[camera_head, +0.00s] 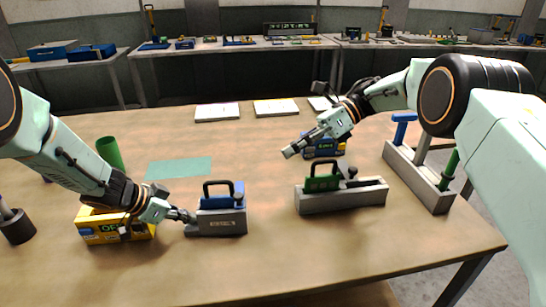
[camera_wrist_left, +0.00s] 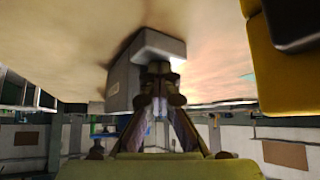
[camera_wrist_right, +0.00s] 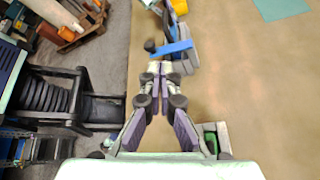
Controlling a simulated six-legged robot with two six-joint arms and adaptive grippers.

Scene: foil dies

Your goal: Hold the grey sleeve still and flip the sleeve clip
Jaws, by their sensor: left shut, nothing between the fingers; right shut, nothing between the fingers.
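A grey block (camera_head: 217,228) with pale marks on its front, which I take for the sleeve, stands on the table left of centre. A blue part (camera_head: 222,199) with a black loop handle and a dark knob sits on top; I cannot tell for sure that it is the clip. My left gripper (camera_head: 192,217) is shut and empty at the block's left end; the left wrist view shows its fingertips against or just before the grey block (camera_wrist_left: 124,82). My right gripper (camera_head: 288,152) is shut and empty, raised above the table, up and right of the block. The blue part (camera_wrist_right: 178,48) lies beyond its fingertips in the right wrist view.
A grey block with a green part (camera_head: 340,200) stands right of centre. A longer grey block (camera_head: 418,180) with blue and green handles stands further right. A yellow box (camera_head: 115,235) is under my left wrist.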

